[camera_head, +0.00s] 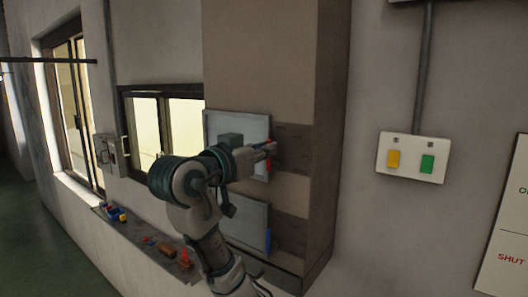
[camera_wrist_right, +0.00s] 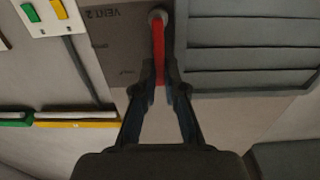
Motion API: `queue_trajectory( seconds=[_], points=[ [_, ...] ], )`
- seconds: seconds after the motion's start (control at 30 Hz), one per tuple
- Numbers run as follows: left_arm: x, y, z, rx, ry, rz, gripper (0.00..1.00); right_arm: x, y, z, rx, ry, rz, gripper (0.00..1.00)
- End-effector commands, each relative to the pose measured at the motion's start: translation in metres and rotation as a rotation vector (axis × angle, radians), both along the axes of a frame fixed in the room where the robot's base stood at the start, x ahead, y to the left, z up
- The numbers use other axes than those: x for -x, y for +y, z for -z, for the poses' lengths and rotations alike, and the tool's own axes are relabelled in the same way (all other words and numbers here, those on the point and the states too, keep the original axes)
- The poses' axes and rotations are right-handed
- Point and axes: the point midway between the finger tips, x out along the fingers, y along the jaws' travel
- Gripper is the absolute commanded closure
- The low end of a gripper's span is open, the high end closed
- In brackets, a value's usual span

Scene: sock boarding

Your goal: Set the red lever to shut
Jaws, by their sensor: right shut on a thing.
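The red lever (camera_head: 268,170) is on the wall cabinet's vent unit, at its right side in the head view. In the right wrist view the red lever (camera_wrist_right: 158,38) runs from a round grey pivot straight down the picture, beside an upside-down "VENT 2" label (camera_wrist_right: 103,14). My right gripper (camera_head: 269,150) is at the lever. Its fingers (camera_wrist_right: 159,72) are closed on either side of the lever's free end, partly hiding it. My left gripper is not in view.
A lower vent panel (camera_head: 245,222) has a blue lever (camera_head: 267,241). A white switch plate (camera_head: 411,175) with yellow and green switches is to the right, and a sign (camera_head: 505,225) reading "SHUT" is at the far right. Small objects (camera_head: 113,213) lie on the left ledge.

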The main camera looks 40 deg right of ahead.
Motion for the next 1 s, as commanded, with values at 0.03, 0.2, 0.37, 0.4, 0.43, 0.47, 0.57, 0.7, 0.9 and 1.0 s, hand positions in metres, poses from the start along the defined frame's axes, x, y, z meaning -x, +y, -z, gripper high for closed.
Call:
queue_trajectory(
  seconds=[0.03,0.2,0.37,0.4,0.43,0.47,0.57,0.7,0.9,1.0],
  points=[
    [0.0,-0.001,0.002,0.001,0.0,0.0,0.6,-0.001,-0.001,0.0,0.008,0.016,-0.001,1.0],
    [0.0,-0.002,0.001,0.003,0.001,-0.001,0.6,-0.001,-0.002,-0.001,0.009,0.021,-0.001,1.0],
    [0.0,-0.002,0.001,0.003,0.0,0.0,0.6,-0.001,-0.002,-0.001,0.009,0.021,-0.001,0.65],
    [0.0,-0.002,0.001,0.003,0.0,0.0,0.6,-0.001,-0.002,-0.001,0.008,0.021,-0.001,0.65],
    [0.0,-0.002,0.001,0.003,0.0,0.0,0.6,-0.001,-0.001,-0.001,0.008,0.021,-0.001,0.65],
    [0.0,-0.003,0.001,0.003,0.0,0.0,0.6,-0.001,-0.001,-0.001,0.008,0.021,-0.001,0.65],
    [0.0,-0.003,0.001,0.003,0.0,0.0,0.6,0.0,0.001,-0.001,0.009,0.019,-0.001,0.65],
    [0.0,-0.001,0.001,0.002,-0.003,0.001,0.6,0.002,0.005,-0.002,0.01,0.018,-0.002,0.65],
    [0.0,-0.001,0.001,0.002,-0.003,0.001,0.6,0.009,0.036,-0.001,0.01,0.018,-0.006,0.65],
    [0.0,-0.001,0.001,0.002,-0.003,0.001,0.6,0.014,0.058,-0.001,0.011,0.021,-0.005,0.65]
  ],
)
